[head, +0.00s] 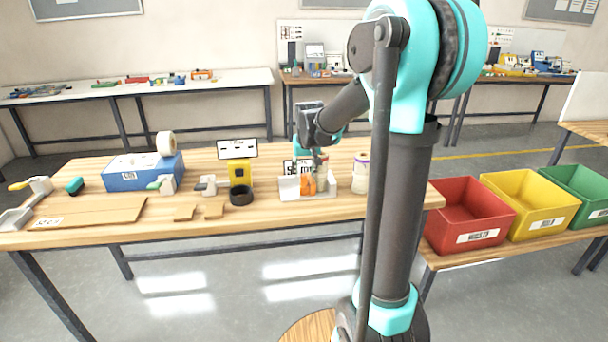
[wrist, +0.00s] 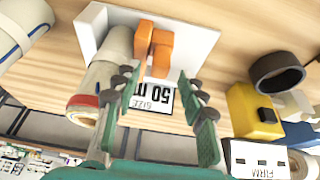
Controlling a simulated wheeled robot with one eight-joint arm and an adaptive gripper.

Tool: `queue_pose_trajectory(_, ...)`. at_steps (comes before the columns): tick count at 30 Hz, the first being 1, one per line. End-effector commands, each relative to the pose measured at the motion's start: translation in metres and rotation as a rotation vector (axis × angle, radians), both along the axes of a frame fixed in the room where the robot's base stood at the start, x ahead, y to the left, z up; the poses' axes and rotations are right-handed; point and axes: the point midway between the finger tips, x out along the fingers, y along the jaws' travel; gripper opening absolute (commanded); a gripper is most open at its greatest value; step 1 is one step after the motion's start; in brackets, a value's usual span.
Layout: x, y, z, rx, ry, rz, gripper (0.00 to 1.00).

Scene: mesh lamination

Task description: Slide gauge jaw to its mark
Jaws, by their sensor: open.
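The gauge is a white base with a raised wall (head: 290,187), standing near the front right of the wooden table. It carries orange jaw pieces (head: 308,185), which also show in the wrist view (wrist: 160,48). A cream roll-shaped piece (wrist: 116,58) lies against the jaws. A card reading "SIZE 50" (wrist: 152,97) stands behind the gauge; its unit is partly cut off. My gripper (head: 311,162) is above the gauge, fingers pointing down. The mark cannot be made out.
A black ring (head: 241,198) and a yellow device (head: 240,172) stand left of the gauge. Flat cardboard (head: 90,212) and a blue box (head: 140,178) lie farther left.

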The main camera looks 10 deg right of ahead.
Motion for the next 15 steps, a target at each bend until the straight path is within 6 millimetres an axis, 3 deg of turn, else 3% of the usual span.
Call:
queue_pose_trajectory(6, 0.007, 0.0, -0.016, 0.0, 0.0, 0.0, 0.41)
queue_pose_trajectory(15, 0.008, 0.0, -0.019, 0.0, 0.0, 0.0, 0.41)
